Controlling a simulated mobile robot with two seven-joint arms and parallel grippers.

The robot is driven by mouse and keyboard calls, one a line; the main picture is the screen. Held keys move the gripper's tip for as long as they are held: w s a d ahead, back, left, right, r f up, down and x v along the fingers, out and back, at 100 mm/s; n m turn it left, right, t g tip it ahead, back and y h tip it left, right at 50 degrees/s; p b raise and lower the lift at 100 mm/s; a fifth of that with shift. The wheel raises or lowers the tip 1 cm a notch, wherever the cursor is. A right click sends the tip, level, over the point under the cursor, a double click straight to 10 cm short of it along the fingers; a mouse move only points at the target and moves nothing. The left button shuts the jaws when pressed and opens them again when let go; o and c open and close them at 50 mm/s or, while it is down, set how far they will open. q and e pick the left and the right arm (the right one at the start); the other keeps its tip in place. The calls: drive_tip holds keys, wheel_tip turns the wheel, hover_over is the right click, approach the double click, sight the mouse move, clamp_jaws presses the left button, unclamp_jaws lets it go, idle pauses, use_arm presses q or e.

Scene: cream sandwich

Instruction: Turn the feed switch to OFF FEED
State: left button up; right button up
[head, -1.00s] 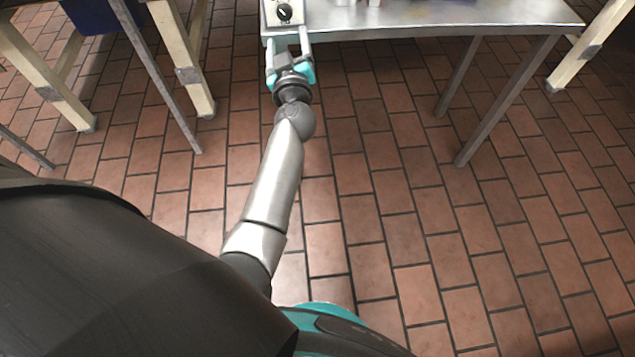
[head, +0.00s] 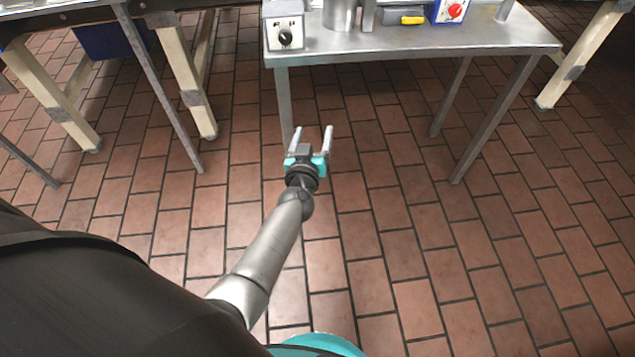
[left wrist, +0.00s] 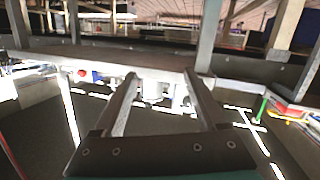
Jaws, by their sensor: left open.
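The feed switch is a grey-white box (head: 286,30) with a round black knob (head: 286,38) on its front face. It stands at the left front corner of the metal table. The knob's pointer and the small labels above it are too small to read. My left gripper (head: 312,138) is open and empty, in front of the table and below the switch box, well apart from it. Its two fingers also show in the left wrist view (left wrist: 160,78), with nothing between them. My right gripper is not in view.
The metal table (head: 420,42) also bears a metal cylinder (head: 339,15), a yellow and grey item (head: 408,19) and a blue-white box with a red button (head: 455,11). A wooden-legged bench with a blue bin (head: 105,40) stands left. The tiled floor before the table is clear.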

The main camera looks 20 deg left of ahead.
use_arm(q)
drive_tip(key=s+d+f+m+g+h, duration=0.1)
drive_tip(key=s+f, duration=0.1)
drive_tip(key=f, duration=0.3)
drive_tip(key=s+d+f+m+g+h, duration=0.1)
drive_tip(key=s+d+f+m+h, duration=0.1)
drive_tip(key=f, duration=0.3)
drive_tip(key=shift+s+d+f, duration=0.25)
drive_tip(key=shift+s+d, duration=0.05)
drive_tip(key=shift+s, duration=0.55)
drive_tip(key=s+d+f+m+g+h, duration=0.1)
drive_tip(key=s+f+m+g+h, duration=0.3)
drive_tip(key=s+f, duration=0.95)
drive_tip(key=s+a+f+g+y, duration=0.1)
drive_tip(key=s+f+g, duration=0.1)
drive_tip(key=s, duration=0.5)
drive_tip(key=s+a+f+g+y, duration=0.1)
drive_tip(key=s+a+f+g, duration=0.1)
drive_tip(key=s, duration=0.5)
drive_tip(key=s+a+f+g+y, duration=0.1)
drive_tip(key=s+f+g, duration=0.2)
drive_tip(key=s, duration=0.4)
drive_tip(key=shift+s+a+f+m, duration=0.3)
drive_tip(key=shift+s+a+f, duration=0.05)
drive_tip(key=shift+f, duration=0.35)
